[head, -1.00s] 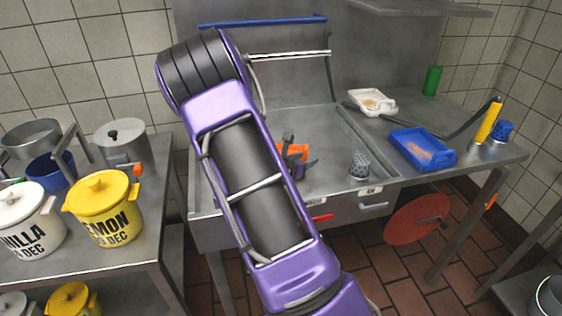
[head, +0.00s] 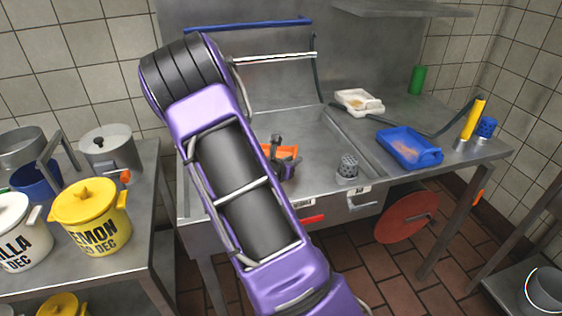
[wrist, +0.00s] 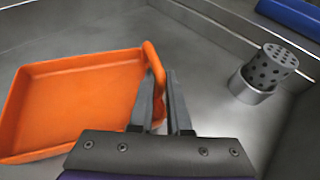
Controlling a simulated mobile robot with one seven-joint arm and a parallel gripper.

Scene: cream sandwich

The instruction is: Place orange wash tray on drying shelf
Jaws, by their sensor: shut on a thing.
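The orange wash tray (head: 288,152) is in the steel sink basin, mostly hidden behind my purple arm in the head view. In the wrist view the tray (wrist: 75,105) fills the left side, its inside empty and facing up. My gripper (wrist: 160,80) is shut on the tray's right-hand rim, one finger on each side of it. My gripper also shows small in the head view (head: 279,158). I cannot tell if the tray touches the basin floor. A grey metal shelf (head: 400,9) is on the wall at upper right; I cannot tell whether it is the drying shelf.
A perforated metal cylinder (head: 347,170) stands right of the tray, also in the wrist view (wrist: 272,70). A blue tray (head: 408,148), a white tray (head: 358,102) and a green can (head: 417,80) are on the right counter. Pots, one yellow (head: 90,218), crowd the left table.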

